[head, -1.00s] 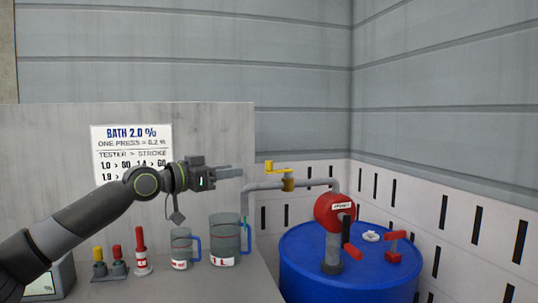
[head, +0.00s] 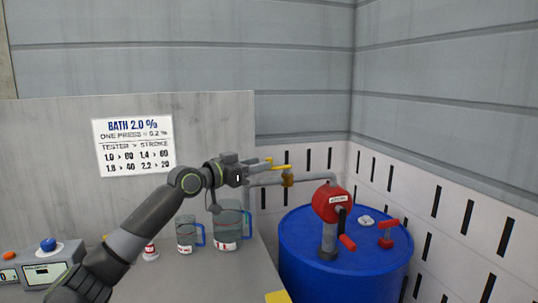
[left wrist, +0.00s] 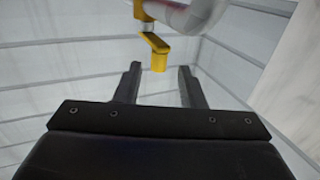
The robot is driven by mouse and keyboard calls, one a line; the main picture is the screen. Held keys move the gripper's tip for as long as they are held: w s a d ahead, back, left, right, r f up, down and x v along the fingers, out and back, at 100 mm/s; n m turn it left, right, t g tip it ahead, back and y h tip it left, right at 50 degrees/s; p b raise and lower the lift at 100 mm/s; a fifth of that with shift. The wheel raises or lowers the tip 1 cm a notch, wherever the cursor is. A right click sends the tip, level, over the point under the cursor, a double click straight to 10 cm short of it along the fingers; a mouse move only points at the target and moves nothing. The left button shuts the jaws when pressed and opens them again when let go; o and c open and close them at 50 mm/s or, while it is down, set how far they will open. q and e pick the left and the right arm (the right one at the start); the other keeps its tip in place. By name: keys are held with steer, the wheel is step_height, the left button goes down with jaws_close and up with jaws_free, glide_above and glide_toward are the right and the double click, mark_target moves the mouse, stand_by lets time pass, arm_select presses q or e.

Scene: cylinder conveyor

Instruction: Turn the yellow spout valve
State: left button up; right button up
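The yellow spout valve (head: 288,181) sits on the grey spout pipe (head: 262,183) that runs to the red pump. Its yellow lever shows above the valve body and points left toward my left gripper (head: 262,164). In the left wrist view the lever (left wrist: 157,50) hangs from the pipe, with its end at the mouth of the gap between my two fingertips (left wrist: 158,72). The fingers are apart, with clear space on both sides of the lever. No contact is visible. My right gripper is not in view.
A red pump (head: 332,203) stands on a blue drum (head: 345,258) at right. Below my left arm, a smaller jug (head: 187,236) and a larger jug (head: 227,232) stand on the bench. A sign (head: 133,146) hangs on the grey panel behind.

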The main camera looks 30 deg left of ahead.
arm_select(q)
steer(key=shift+p+x, duration=0.55)
steer(key=shift+x, duration=1.8)
steer(key=shift+s, duration=0.1)
jaws_close()
